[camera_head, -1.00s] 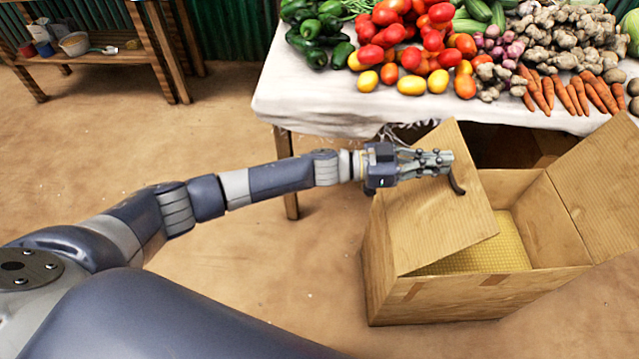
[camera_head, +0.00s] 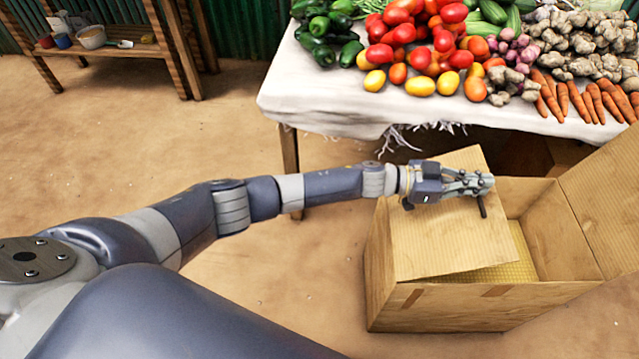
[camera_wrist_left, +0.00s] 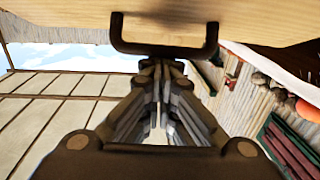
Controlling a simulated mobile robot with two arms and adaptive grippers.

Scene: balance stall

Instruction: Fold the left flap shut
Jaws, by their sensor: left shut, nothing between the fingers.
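The cardboard box (camera_head: 450,307) stands on the ground in front of the vegetable table. Its left flap (camera_head: 450,240) leans inward over the left part of the opening, tilted and not flat. My left gripper (camera_head: 488,184) is shut and empty, lying over the upper part of this flap near a dark handle (camera_head: 482,207). In the left wrist view the flap (camera_wrist_left: 80,12) fills the top edge, with the dark handle (camera_wrist_left: 163,48) across it just beyond my shut fingers (camera_wrist_left: 160,85). I cannot tell whether the fingers touch the flap. My right gripper is not in view.
The box's right flap (camera_head: 605,205) stands open, slanting up to the right. Yellow textured material (camera_head: 512,268) lies inside the box. The table with a white cloth (camera_head: 330,105) and vegetables is close behind. A wooden shelf (camera_head: 120,55) stands at the far left; the ground between is clear.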

